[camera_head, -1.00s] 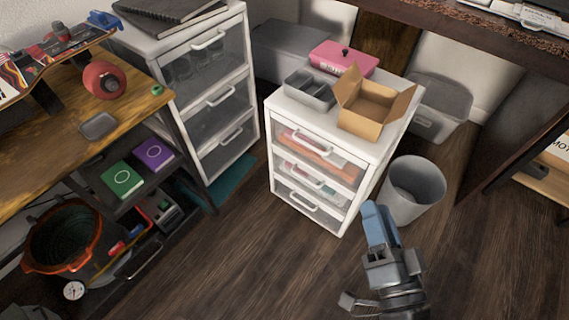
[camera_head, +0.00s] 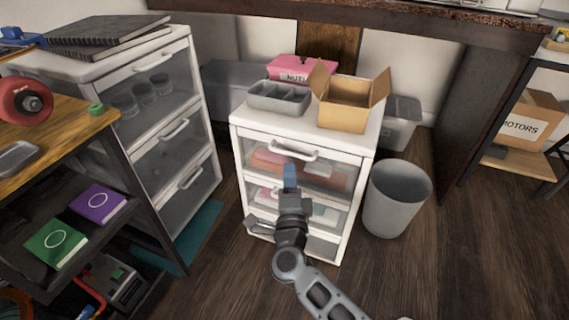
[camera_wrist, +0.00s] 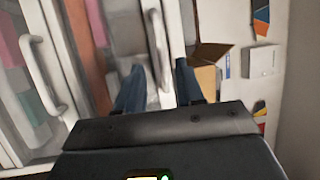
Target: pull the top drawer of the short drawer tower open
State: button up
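The short drawer tower (camera_head: 239,155) is white with clear drawer fronts and stands in the middle of the head view. Its top drawer (camera_head: 335,176) looks shut, with a white bar handle (camera_head: 293,153) across its front. My gripper (camera_head: 290,178) is in front of the top drawer, just below that handle in the picture. In the wrist view the two blue-grey fingers (camera_wrist: 159,75) are apart, with the top handle (camera_wrist: 156,42) showing between them. No contact shows, and the depth between fingers and handle is hard to tell. The middle drawer's handle (camera_wrist: 40,72) is further left there.
A grey divided tray (camera_head: 278,98) and an open cardboard box (camera_head: 343,116) stand on the tower. A grey bin (camera_head: 397,198) stands close on its right. A taller drawer tower (camera_head: 165,150) and a workbench (camera_head: 75,135) are on the left. Floor in front is clear.

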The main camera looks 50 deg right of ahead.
aim_at(290, 158)
jog(key=shift+b+x, duration=0.45)
jog(key=shift+x, duration=2.7)
grip_shut()
